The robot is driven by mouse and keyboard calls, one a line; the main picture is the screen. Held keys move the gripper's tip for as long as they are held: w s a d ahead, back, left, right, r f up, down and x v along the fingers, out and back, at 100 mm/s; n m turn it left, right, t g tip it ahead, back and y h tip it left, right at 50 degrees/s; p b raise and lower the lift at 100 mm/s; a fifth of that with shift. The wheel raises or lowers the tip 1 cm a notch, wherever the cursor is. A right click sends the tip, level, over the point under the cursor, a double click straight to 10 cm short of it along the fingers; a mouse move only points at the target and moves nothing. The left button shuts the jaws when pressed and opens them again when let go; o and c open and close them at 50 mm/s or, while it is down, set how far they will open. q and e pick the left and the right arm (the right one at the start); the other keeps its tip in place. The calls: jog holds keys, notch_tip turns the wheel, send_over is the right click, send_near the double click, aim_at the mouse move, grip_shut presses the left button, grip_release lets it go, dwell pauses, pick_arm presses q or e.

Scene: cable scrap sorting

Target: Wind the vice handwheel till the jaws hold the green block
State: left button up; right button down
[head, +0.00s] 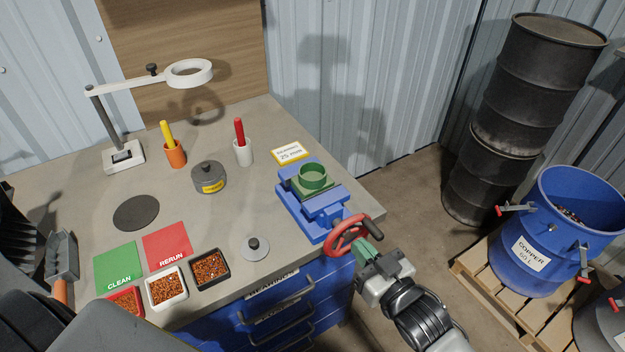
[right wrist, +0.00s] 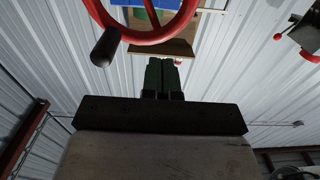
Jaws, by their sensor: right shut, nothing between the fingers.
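The blue vice (head: 318,212) stands at the right front edge of the bench. The green block (head: 314,178), with a round cup-like top, sits between its jaws; I cannot tell whether a gap is left. The red handwheel (head: 342,246) faces the front right and has a dark crank knob (head: 374,230). In the right wrist view the handwheel (right wrist: 150,37) and knob (right wrist: 106,47) are at the top. My right gripper (head: 364,250) is shut and empty, close beside the wheel's lower right rim; contact is unclear. Its green fingers (right wrist: 160,76) are together. My left gripper is not seen.
A ring lamp (head: 189,74), pen cups, a dark weight (head: 208,178) and granule trays (head: 166,286) are on the bench. A metal disc (head: 255,249) lies left of the vice. A blue copper drum (head: 553,230) stands on a pallet at right. Floor lies between.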

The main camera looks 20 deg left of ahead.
jog(key=p+v, duration=0.3)
jog(key=v, duration=0.5)
